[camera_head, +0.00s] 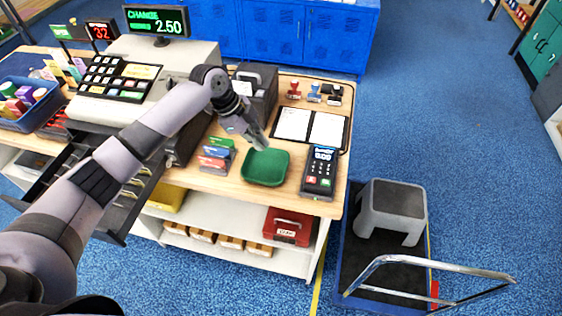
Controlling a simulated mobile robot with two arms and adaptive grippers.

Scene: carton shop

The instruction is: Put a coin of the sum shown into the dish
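The green dish (265,169) lies on the wooden counter and looks empty. The display (157,21) on the cash register reads CHANGE and 2.50. The register's drawer (122,222) stands open at the left, partly hidden by my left arm. Any coins in it are too small to make out. My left gripper (257,143) points down just behind and above the dish's far rim. Its fingers look close together, and I cannot tell whether they hold anything. My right gripper is not in view.
A card terminal (320,172) stands right of the dish, a card rack (216,155) left of it. An open book (311,126) and stamps (313,93) lie behind. A grey step stool (391,206) sits on a trolley right of the counter. Blue carpet beyond is clear.

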